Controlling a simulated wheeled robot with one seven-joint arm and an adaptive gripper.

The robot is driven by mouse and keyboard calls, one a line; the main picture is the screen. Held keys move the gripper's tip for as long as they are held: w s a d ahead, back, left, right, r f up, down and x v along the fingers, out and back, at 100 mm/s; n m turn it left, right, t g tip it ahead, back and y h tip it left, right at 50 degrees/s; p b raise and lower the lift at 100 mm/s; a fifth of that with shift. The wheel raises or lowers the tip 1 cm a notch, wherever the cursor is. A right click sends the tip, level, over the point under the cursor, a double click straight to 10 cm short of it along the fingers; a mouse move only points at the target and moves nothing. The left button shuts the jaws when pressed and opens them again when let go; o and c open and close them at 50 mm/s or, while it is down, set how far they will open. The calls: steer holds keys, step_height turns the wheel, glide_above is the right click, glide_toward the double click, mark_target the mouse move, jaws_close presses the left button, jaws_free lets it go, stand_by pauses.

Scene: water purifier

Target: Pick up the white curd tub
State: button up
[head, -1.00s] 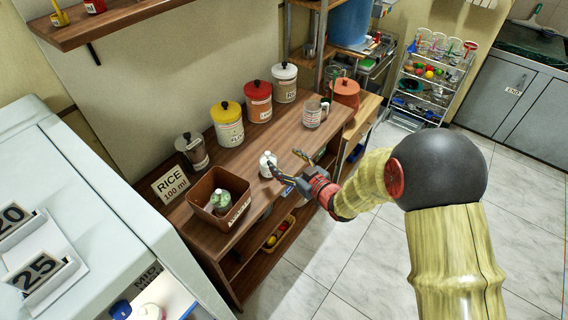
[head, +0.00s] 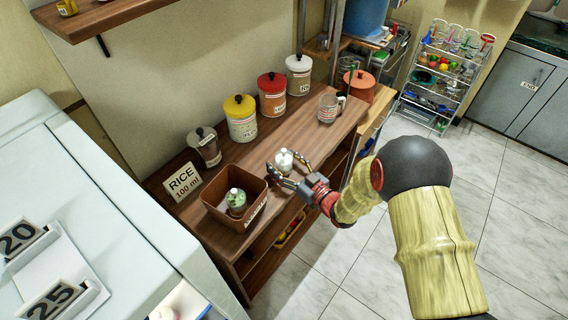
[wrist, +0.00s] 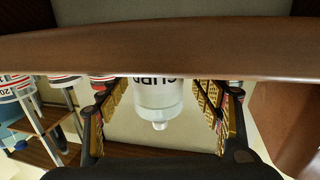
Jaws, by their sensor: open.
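The white curd tub (head: 284,162) stands upright near the front edge of the wooden counter, to the right of the brown bin. In the wrist view the tub (wrist: 158,96) appears upside down, with part of its black CURD lettering visible. My gripper (head: 289,165) is open, with one finger on each side of the tub. In the wrist view my gripper (wrist: 160,108) shows a visible gap between the tub and both finger pads. The fingers look not to touch it.
A brown bin (head: 215,205) holding a green-and-white container stands left of the tub. A RICE sign (head: 183,182), a grey canister (head: 205,147) and yellow, red and white canisters line the wall. A glass mug (head: 327,108) stands farther right. Counter around the tub is clear.

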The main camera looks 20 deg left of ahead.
steer(key=b+x, duration=0.1)
steer(key=x, duration=0.3)
steer(key=shift+w+a+b, duration=0.2)
steer(key=shift+w+b, duration=0.05)
steer(key=shift+b, duration=0.05)
steer(key=shift+c, duration=0.8)
steer(key=c, duration=1.4)
steer(key=shift+c, duration=0.6)
